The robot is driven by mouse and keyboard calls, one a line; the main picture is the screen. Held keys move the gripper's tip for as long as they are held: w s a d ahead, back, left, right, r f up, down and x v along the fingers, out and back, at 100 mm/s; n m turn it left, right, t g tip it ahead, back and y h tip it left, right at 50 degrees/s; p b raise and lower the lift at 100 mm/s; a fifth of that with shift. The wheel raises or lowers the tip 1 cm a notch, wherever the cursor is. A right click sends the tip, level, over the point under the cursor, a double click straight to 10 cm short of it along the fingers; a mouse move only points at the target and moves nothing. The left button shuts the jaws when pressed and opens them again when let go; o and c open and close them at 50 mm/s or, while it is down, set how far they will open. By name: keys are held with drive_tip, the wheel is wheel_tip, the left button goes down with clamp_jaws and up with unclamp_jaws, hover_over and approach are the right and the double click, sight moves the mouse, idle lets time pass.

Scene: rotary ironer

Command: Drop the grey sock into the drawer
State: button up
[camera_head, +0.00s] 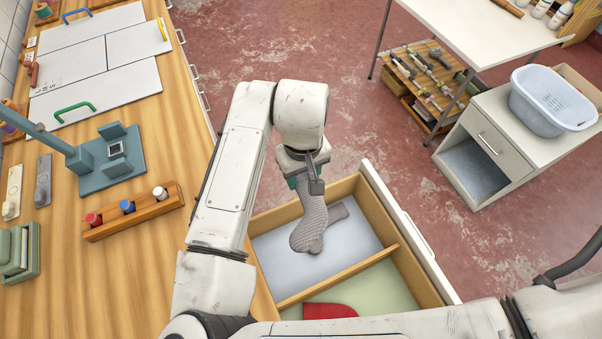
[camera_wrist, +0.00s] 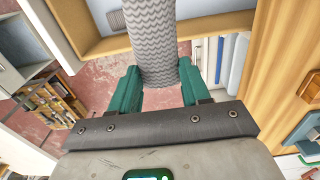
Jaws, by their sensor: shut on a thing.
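The grey sock (camera_head: 312,215) has a fine zigzag pattern and hangs down from my gripper (camera_head: 303,178). In the wrist view, the sock (camera_wrist: 152,40) is pinched between the two green fingers of my gripper (camera_wrist: 158,88). The open drawer (camera_head: 268,213) is wooden with a white front, and a divider (camera_head: 340,274) splits it into two compartments. In the head view the sock hangs over the far compartment, which has a pale blue-grey bottom. I cannot tell whether the sock's toe touches that bottom.
A dark grey piece (camera_head: 338,212) shows in the far compartment beside the sock. A red cloth (camera_head: 330,311) lies in the near, green-bottomed compartment. The wooden worktop (camera_head: 150,240) is on the left. A white cabinet (camera_head: 500,150) with a basin (camera_head: 552,100) stands at right, with open red floor between.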

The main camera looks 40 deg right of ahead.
drive_tip(key=shift+f+b, duration=1.5)
drive_tip(key=shift+f, duration=0.5)
drive_tip(key=o, duration=1.1)
drive_tip(key=shift+c, duration=0.2)
drive_tip(key=shift+r, duration=0.2)
wheel_tip(320, 180, up, 11)
drive_tip(key=shift+f+b, duration=0.2)
drive_tip(key=shift+b, duration=0.15)
